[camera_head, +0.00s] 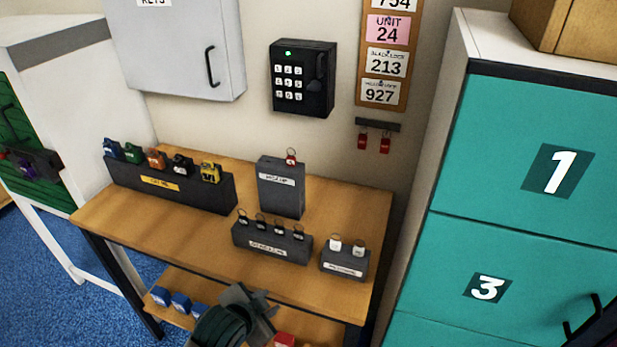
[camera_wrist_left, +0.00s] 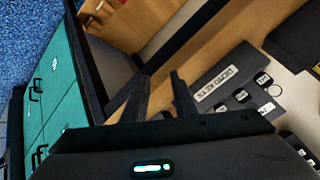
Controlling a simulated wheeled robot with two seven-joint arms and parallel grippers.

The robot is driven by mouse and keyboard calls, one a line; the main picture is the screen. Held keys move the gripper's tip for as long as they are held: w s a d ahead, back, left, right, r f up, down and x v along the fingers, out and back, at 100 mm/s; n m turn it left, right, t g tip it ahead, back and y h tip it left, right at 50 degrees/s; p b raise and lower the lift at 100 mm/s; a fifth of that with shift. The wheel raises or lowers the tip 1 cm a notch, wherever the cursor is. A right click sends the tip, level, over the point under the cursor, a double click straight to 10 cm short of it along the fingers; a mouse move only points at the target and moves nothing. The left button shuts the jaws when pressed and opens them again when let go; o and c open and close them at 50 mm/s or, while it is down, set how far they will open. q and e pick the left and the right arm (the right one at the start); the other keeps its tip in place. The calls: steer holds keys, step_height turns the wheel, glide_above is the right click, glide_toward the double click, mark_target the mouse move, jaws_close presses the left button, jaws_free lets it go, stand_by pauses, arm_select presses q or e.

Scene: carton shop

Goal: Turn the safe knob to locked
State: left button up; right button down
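The safe (camera_head: 288,108) is a small black box on the wall, with a keypad (camera_head: 289,84) of white keys and a lit green light. A dark knob or handle (camera_head: 321,68) is on the right of its front; its exact turn is too small to tell. My left gripper (camera_head: 253,299) is low at the table's front edge, well below the safe and apart from it. In the left wrist view its two fingers (camera_wrist_left: 162,98) are apart with nothing between them. The safe cannot be made out in that view. My right gripper is not in view.
The wooden table (camera_head: 130,215) bears dark key holders, a taller dark box (camera_head: 281,192) and small labelled blocks (camera_head: 271,246). A grey wall cabinet (camera_head: 185,50) hangs left of the safe, a tag board (camera_head: 388,55) right. Teal drawers (camera_head: 520,160) stand at the right.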

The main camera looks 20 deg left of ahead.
mark_target(312, 90)
arm_select(q)
steer(key=w+r+m+t, duration=0.3)
steer(key=w+r, duration=0.4)
steer(key=r, duration=0.5)
steer(key=w+a+r+m+t, duration=0.1)
steer(key=w+r+m+t, duration=0.2)
steer(key=w+r, duration=0.5)
steer(key=w+a+r+m+t, duration=0.1)
steer(key=w+r+m+t, duration=0.2)
steer(key=w+r, duration=0.5)
step_height(312, 90, up, 8)
steer(key=shift+w+a+f+m+h, duration=0.2)
steer(key=shift+w+m+h, duration=0.1)
steer(key=shift+m, duration=0.6)
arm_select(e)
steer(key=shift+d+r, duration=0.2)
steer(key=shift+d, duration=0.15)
